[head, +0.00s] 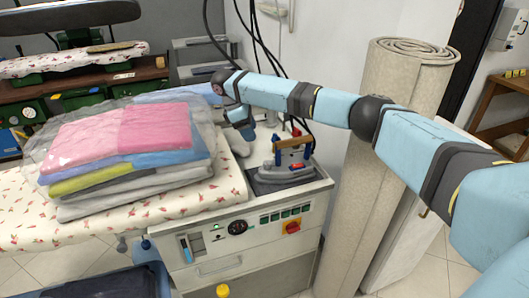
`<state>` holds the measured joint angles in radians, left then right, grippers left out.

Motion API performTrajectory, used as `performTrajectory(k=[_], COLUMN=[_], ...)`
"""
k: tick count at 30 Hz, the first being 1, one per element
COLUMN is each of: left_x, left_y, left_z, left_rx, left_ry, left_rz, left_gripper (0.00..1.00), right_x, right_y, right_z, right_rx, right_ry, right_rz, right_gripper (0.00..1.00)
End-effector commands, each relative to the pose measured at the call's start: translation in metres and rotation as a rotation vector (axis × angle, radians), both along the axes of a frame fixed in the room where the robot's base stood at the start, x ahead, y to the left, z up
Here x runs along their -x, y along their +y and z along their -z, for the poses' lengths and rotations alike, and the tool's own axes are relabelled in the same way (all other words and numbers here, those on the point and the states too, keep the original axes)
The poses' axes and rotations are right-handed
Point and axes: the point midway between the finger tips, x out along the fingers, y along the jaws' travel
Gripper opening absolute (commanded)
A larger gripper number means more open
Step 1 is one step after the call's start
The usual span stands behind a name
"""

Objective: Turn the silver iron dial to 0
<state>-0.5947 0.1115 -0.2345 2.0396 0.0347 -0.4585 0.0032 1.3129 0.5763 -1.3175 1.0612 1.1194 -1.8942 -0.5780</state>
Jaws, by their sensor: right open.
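The silver iron (291,158) stands on a dark rest at the right end of the ironing station. It has a brown handle and blue parts. Its dial is too small to make out, so I cannot read its setting. My right arm reaches in from the right above the iron and bends down at its far end. My right gripper (243,138) is open, just left of the iron and apart from it, near the folded stack. Its fingertips are small and hard to see. My left gripper is out of view.
A plastic-wrapped stack of folded clothes (120,150) lies on the flowered ironing board (95,226) at left. The station's front panel (262,232) has a gauge, green switches and a red knob (292,227). A rolled carpet (375,190) stands to the right. Dark cables hang behind the iron.

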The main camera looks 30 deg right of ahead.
Motion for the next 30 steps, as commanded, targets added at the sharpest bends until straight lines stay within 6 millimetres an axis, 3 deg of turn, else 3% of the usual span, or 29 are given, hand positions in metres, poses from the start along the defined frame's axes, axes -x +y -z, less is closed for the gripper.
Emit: performTrajectory(k=[7, 12, 21, 30], left_x=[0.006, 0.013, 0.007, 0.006], left_y=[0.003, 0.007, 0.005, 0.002], left_z=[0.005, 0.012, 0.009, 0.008], left_rx=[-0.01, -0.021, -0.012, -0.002], left_ry=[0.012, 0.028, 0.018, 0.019], left_rz=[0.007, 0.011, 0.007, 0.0], left_gripper=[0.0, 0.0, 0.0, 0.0], right_x=[0.003, 0.01, 0.023, 0.029], right_y=[-0.006, -0.017, -0.036, -0.045], right_z=[0.013, 0.043, 0.1, 0.126], right_rx=[0.002, 0.003, 0.002, 0.001], right_ry=[0.002, 0.003, 0.003, 0.0], right_rz=[0.001, 0.003, 0.003, 0.002], right_gripper=[0.56, 0.56, 0.56, 0.56])
